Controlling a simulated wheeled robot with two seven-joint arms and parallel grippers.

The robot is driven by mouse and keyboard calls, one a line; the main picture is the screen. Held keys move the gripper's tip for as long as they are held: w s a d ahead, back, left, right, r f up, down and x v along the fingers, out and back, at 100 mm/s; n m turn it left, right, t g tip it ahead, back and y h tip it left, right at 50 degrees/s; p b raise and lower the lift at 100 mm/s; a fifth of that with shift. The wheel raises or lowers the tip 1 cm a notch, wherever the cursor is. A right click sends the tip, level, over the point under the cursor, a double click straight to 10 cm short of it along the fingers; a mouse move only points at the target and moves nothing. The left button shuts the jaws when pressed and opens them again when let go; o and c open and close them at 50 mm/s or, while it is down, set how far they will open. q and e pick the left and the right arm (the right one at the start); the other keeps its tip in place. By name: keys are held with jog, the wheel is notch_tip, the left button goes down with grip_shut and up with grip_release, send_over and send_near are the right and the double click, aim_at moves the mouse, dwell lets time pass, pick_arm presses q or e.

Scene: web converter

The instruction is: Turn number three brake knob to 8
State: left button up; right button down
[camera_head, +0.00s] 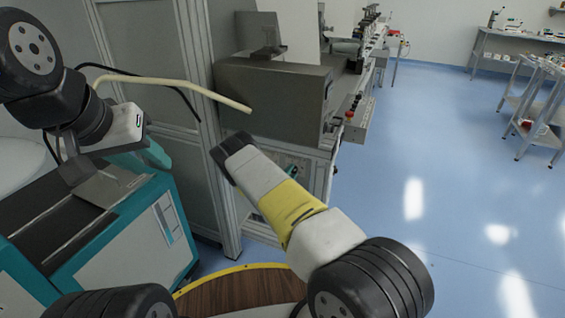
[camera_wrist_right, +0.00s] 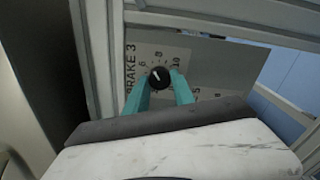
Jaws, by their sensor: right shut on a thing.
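In the right wrist view, a round black knob (camera_wrist_right: 159,78) with a white pointer mark sits on a grey panel (camera_wrist_right: 222,62) labelled BRAKE 3. The numbers 6, 8 and 10 show around it. The pointer leans toward the upper left; its exact number is too small to read. My right gripper (camera_wrist_right: 160,88) is shut on the knob, a teal finger at each side. In the head view my right gripper (camera_head: 228,152) reaches in beside the machine's frame; its fingertips and the knob are hidden there.
A grey machine box (camera_head: 272,100) stands on the frame behind my right arm. A metal frame post (camera_wrist_right: 96,50) is close left of the knob. A teal and white cabinet (camera_head: 125,245) is at the left.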

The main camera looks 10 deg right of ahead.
jog(key=m, duration=0.4)
jog(key=shift+a+f+m, duration=0.1)
jog(key=shift+f+m, duration=0.05)
jog(key=shift+m, duration=0.25)
dwell(0.4)
jog(key=c, duration=1.1)
grip_release()
jog(key=shift+o, duration=0.2)
jog(key=v, duration=0.7)
jog(key=shift+s+a, duration=0.2)
jog(key=shift+s, duration=0.15)
